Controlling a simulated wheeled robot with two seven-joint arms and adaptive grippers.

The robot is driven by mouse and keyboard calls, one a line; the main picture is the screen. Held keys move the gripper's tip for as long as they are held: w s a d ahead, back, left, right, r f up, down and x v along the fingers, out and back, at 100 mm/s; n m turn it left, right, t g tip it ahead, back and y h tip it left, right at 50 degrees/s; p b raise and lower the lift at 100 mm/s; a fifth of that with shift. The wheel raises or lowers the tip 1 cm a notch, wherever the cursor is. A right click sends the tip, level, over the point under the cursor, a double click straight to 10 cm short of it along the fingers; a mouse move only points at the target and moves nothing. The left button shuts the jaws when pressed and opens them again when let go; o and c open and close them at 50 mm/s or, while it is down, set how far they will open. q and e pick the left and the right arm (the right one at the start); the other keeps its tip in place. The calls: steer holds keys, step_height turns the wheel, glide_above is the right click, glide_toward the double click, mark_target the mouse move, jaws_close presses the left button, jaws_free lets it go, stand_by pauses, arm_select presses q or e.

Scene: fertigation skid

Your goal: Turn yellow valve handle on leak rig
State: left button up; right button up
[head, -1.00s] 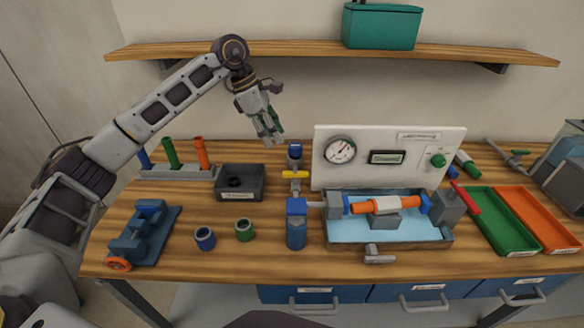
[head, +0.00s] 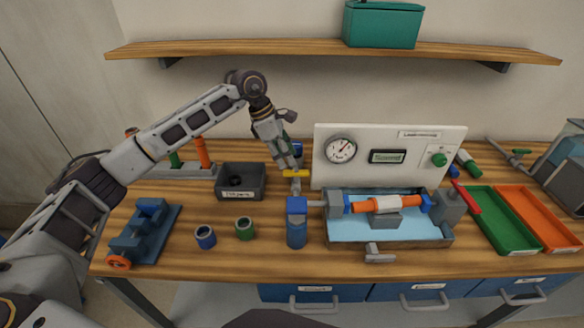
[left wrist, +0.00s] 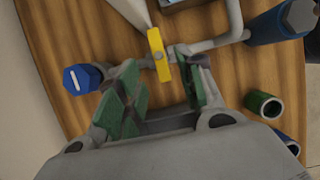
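The yellow valve handle (head: 296,173) sits on a grey pipe just left of the white gauge panel (head: 360,178). In the left wrist view the handle (left wrist: 157,50) is a short yellow bar running up and down the picture. My left gripper (head: 291,165) is just above and behind the handle in the head view. In the left wrist view its green-padded fingers (left wrist: 158,70) are apart, with the handle seen in the gap between the tips. I cannot tell whether they touch it. My right gripper is not in view.
A blue cap (left wrist: 83,78) is close beside the left fingers, and a blue-topped post (head: 297,225) stands in front of the handle. A dark bin (head: 258,180) lies to the left. The water tray (head: 340,240) with orange pipe is to the right.

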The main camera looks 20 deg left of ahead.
mark_target(294, 172)
arm_select(q)
steer(key=shift+x, duration=2.7)
jaws_close()
